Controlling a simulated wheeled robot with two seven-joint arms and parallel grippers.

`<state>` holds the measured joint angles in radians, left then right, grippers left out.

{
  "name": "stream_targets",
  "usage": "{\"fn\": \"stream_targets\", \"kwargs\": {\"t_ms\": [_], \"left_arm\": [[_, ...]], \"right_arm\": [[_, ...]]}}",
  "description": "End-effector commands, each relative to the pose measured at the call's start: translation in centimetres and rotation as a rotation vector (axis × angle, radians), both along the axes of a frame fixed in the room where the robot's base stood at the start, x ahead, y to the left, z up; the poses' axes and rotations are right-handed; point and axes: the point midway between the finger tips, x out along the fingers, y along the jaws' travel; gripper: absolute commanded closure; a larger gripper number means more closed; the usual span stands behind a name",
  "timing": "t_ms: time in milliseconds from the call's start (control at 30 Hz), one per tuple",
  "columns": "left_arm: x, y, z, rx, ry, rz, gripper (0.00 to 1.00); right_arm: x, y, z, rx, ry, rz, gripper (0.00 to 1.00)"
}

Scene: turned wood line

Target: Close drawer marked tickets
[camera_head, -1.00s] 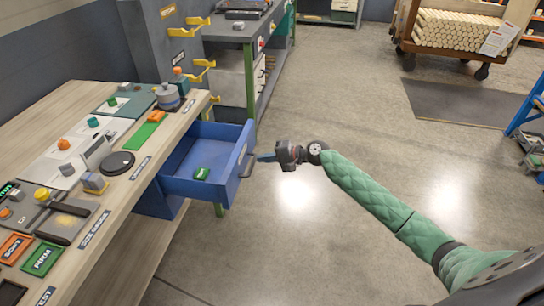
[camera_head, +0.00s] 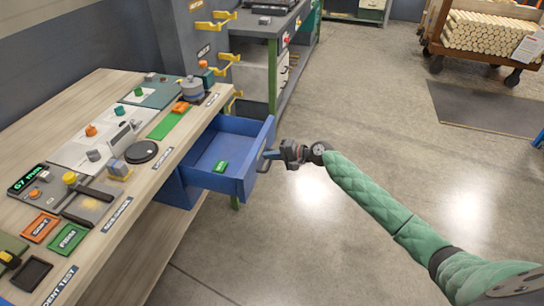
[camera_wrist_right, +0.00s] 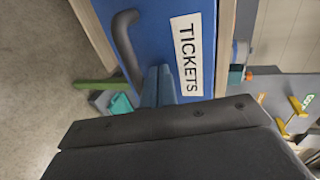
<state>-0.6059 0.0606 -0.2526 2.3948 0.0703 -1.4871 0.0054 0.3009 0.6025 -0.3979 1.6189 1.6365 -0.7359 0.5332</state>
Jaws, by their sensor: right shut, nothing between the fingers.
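The blue drawer (camera_head: 233,184) stands open, pulled out from under the wooden workbench. In the right wrist view its blue front (camera_wrist_right: 155,25) bears a white TICKETS label (camera_wrist_right: 188,55) and a dark curved handle (camera_wrist_right: 126,45). My right gripper (camera_head: 270,155) is shut and empty, outside the drawer front beside the handle. In the wrist view its blue fingertips (camera_wrist_right: 158,75) are at the front, between handle and label; I cannot tell whether they touch it. A green block (camera_head: 220,167) lies inside the drawer. My left gripper is not in view.
The workbench top (camera_head: 190,147) holds gauges, knobs and coloured trays. Yellow hooks (camera_head: 222,15) stick out from the grey post behind it. The concrete floor right of the drawer is clear. A cart of wooden rods (camera_head: 490,35) stands at the back right.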

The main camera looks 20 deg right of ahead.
Motion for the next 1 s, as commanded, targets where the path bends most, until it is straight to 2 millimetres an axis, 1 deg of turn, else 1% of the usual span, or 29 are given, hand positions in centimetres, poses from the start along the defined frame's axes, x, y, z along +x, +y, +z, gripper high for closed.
{"fn": "stream_targets", "kwargs": {"t_ms": [167,267,467,500,700,900,1000], "left_arm": [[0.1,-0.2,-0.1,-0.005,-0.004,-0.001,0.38],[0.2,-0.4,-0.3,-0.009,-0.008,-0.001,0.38],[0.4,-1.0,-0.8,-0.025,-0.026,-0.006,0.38],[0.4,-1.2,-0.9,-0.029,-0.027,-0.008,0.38],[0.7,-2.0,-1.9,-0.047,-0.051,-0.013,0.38],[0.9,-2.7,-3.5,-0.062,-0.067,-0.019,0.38],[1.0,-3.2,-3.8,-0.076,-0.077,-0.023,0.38]], "right_arm": [[1.5,2.2,0.1,0.003,-0.003,0.001,1.0],[2.7,4.0,0.1,0.004,-0.003,0.002,1.0],[5.7,8.5,0.1,0.003,-0.004,0.003,1.0],[6.3,9.5,0.1,0.005,-0.003,0.003,1.0],[9.3,13.7,0.0,0.004,-0.002,0.002,1.0],[11.5,17.1,0.0,0.002,-0.003,0.002,1.0],[12.3,18.3,0.0,0.002,-0.002,0.002,1.0]]}}
